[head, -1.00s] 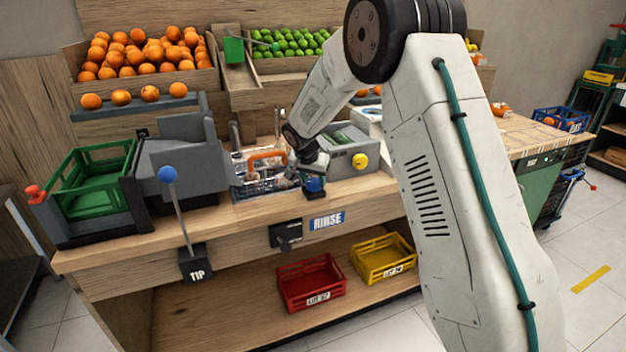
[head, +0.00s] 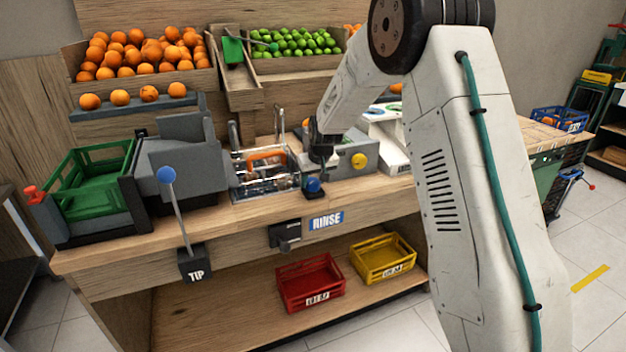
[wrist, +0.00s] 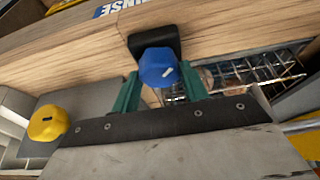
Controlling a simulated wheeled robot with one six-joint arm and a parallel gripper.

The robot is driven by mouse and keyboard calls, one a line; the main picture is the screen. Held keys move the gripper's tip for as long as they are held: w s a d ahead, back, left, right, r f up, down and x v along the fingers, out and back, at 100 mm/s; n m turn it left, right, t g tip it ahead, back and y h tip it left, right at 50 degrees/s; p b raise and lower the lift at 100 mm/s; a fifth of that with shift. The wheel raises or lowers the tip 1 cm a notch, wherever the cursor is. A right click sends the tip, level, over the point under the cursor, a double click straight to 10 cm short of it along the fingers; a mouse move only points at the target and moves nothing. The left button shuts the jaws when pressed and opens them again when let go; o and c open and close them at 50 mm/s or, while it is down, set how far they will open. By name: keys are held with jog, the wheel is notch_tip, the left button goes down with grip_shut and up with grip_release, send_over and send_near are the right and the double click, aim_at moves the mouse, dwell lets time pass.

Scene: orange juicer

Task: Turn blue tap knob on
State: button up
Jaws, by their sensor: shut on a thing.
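The blue tap knob (head: 313,186) sits on a dark mount at the counter's front edge, right of the sink. It also shows in the wrist view (wrist: 158,67), with a short white mark on its face. My gripper (wrist: 160,82) has its green fingers on both sides of the knob, shut on it. In the head view my gripper (head: 321,170) comes down to the knob from behind and above, and its fingertips are hard to make out. The sink (head: 262,184) with its wire basket is left of the knob. Water flow cannot be made out.
A grey box with a yellow knob (head: 358,161) stands right of the gripper. The RINSE label (head: 326,220) and a dark fitting (head: 285,236) are on the counter front below. A blue-ball lever (head: 166,175) stands to the left.

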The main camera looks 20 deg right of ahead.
jog(key=n+y, duration=0.1)
jog(key=n, duration=0.3)
jog(key=shift+d+n+y, duration=0.15)
jog(key=shift+n+y, duration=0.15)
jog(key=shift+y, duration=0.1)
jog(key=n+g+y, duration=0.1)
jog(key=n, duration=0.3)
jog(key=shift+w+d, duration=0.1)
jog(key=shift+n+g, duration=0.3)
jog(key=o, duration=1)
jog(key=shift+r+y, duration=0.1)
jog(key=shift+y, duration=0.2)
jog(key=v, duration=0.7)
jog(key=shift+d+r, duration=0.1)
jog(key=shift+r, duration=0.2)
